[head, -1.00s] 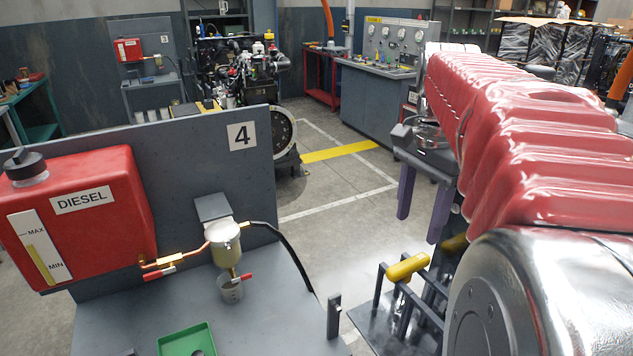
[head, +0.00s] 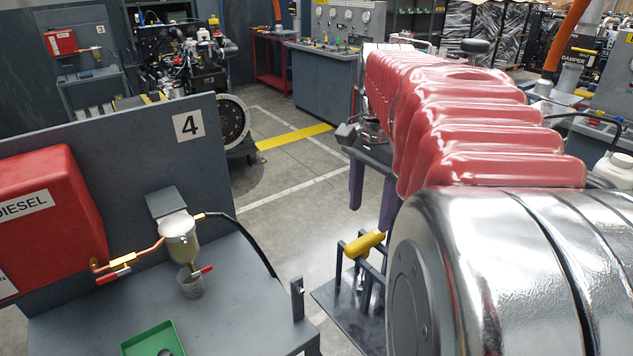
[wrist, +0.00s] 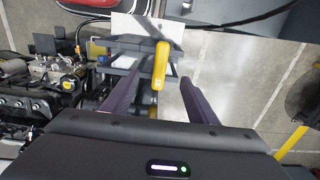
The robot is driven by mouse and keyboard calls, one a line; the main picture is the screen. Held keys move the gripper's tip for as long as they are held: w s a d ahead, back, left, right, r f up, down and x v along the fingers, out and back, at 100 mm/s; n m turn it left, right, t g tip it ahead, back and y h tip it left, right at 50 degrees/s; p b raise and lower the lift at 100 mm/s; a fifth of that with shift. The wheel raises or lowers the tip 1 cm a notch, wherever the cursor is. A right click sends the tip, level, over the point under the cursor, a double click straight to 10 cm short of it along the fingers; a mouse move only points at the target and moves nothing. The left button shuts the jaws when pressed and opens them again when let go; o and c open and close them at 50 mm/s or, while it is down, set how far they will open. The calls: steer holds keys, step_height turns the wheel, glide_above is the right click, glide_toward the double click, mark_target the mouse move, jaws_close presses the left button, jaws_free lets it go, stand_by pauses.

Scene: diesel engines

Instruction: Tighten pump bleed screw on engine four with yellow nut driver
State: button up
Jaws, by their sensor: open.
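The yellow nut driver (head: 364,243) sits handle up in a dark rack in the head view, partly cut off by my arm. Its yellow handle also shows in the wrist view (wrist: 161,65), tilted slightly, lying in line with the gap between my fingers. My gripper (head: 372,212) is open, its purple fingers pointing down just above and behind the handle in the head picture. Nothing is between the fingers (wrist: 158,98) in their grip. A panel marked 4 (head: 160,140) stands at left. An engine shows at the wrist view's left (wrist: 45,85); I cannot make out the bleed screw.
The panel bears a red diesel tank (head: 45,215) and a fuel filter (head: 180,240) with a cup below. A green tray (head: 150,340) lies on the bench (head: 230,300). Another engine (head: 185,75) stands behind. Open floor lies beyond the rack.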

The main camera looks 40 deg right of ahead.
mark_target(366, 238)
steer(key=shift+f, duration=3.9)
steer(key=shift+r, duration=0.1)
steer(key=shift+c, duration=0.4)
jaws_close()
step_height(366, 238, up, 16)
stand_by(0.8)
